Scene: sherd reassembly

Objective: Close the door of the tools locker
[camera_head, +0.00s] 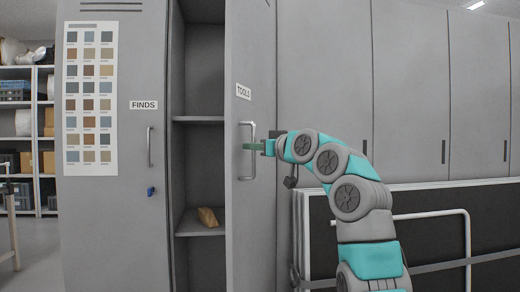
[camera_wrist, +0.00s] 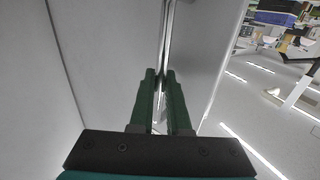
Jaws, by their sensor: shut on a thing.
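The tools locker door (camera_head: 252,215) is grey, carries a TOOLS label (camera_head: 243,91), and stands part open in the head view. Its vertical bar handle (camera_head: 241,170) is on the door's left side. My gripper (camera_head: 252,146) is at the handle with its green fingers around the bar. In the wrist view my gripper (camera_wrist: 160,76) has its fingers close together on the thin metal handle (camera_wrist: 164,45). Through the gap left of the door, the locker interior (camera_head: 202,165) shows shelves and a brown sherd-like piece (camera_head: 203,217).
The FINDS locker door (camera_head: 120,225) to the left is shut, with a blue key (camera_head: 151,191) in it. Grey cabinets (camera_head: 410,85) stand to the right. A dark panel with a white rail (camera_head: 467,235) stands low at the right, behind my arm.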

